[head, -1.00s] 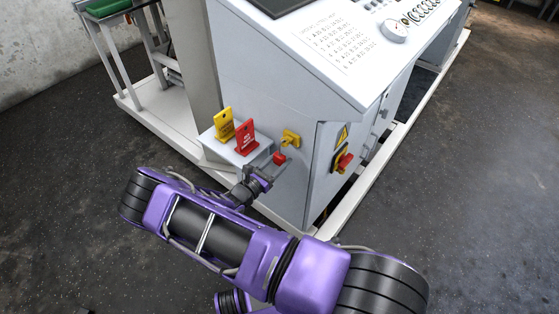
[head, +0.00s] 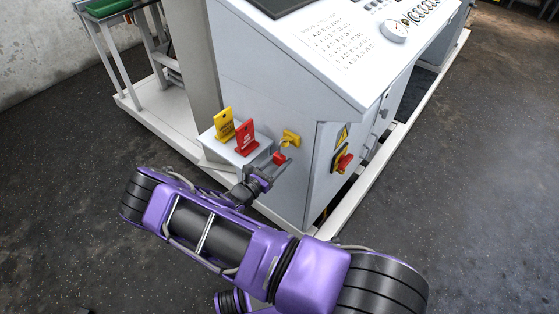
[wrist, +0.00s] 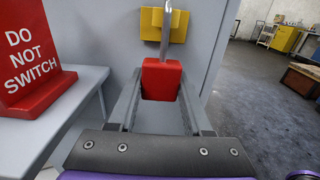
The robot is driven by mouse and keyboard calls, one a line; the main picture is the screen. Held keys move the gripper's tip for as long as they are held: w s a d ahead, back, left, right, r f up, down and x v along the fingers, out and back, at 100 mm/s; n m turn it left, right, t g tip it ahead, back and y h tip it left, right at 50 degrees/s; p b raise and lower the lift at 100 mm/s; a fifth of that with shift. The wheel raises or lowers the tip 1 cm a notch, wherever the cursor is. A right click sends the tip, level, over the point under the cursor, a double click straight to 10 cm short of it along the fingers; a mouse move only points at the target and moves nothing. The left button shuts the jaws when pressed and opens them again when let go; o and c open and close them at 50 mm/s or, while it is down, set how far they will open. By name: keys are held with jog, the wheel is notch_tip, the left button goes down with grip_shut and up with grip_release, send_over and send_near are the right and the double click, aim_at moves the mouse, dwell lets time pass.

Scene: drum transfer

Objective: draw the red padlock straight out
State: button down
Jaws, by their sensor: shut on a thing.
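The red padlock (wrist: 161,79) is upright between the fingers of my gripper (wrist: 158,100) in the wrist view, and its shackle rises in front of the yellow bracket (wrist: 164,23). Whether the shackle still passes through the bracket cannot be told. In the head view the padlock (head: 280,158) shows small, just below the yellow bracket (head: 291,138) on the grey cabinet's side. My gripper (head: 276,166) is shut on the padlock body from the front.
A shelf (head: 243,154) left of the gripper holds a red "DO NOT SWITCH" tag (head: 246,138) and a yellow tag (head: 224,125). A red rotary switch (head: 344,162) is on the cabinet (head: 270,85) to the right. The floor in front is open.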

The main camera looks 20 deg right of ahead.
jog(key=shift+r+p, duration=0.85)
jog(key=shift+r, duration=0.5)
jog(key=v, duration=0.9)
